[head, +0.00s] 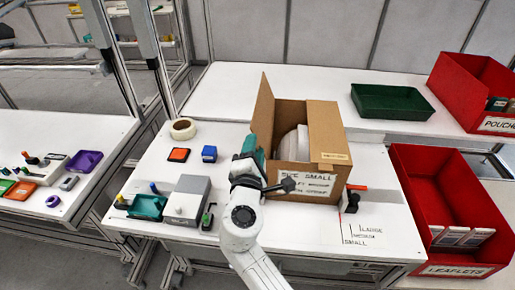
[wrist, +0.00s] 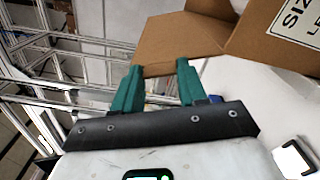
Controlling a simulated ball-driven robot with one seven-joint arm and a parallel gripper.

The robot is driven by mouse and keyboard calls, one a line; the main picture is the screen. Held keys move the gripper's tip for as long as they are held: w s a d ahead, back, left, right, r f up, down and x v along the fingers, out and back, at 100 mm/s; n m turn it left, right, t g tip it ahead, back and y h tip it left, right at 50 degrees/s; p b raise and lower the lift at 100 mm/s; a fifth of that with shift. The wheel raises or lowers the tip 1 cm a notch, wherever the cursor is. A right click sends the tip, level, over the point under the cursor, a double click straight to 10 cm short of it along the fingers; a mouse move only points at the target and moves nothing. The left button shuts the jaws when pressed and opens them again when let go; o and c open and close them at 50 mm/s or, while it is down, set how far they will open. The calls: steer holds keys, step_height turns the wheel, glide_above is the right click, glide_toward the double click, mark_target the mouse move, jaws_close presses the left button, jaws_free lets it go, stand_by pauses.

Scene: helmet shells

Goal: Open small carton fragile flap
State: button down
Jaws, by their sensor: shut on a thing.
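The small brown carton (head: 310,150) stands on the white table with a "SIZE SMALL" label on its front and a round white thing inside. Its left flap (head: 264,105) stands up, tilted outward. A flap at the right front bears a small yellowish label (head: 335,157), too small to read. My gripper (head: 252,146) is at the carton's left side. In the wrist view its teal fingers (wrist: 158,80) are shut on the edge of a brown carton flap (wrist: 180,40). The carton's labelled face (wrist: 298,25) shows at the right there. My wrist hides the carton's lower left side.
A tape roll (head: 183,128), an orange-topped block (head: 179,155) and a blue block (head: 209,153) lie left of the carton. A grey box (head: 187,200) stands front left. A green tray (head: 392,102) and red bins (head: 445,215) are at right.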

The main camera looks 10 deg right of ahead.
steer(key=shift+a+f, duration=0.1)
stand_by(0.3)
steer(key=c, duration=0.6)
jaws_free()
steer(key=b+v, duration=0.1)
steer(key=v, duration=0.9)
steer(key=shift+s+b, duration=0.35)
steer(key=shift+a, duration=0.1)
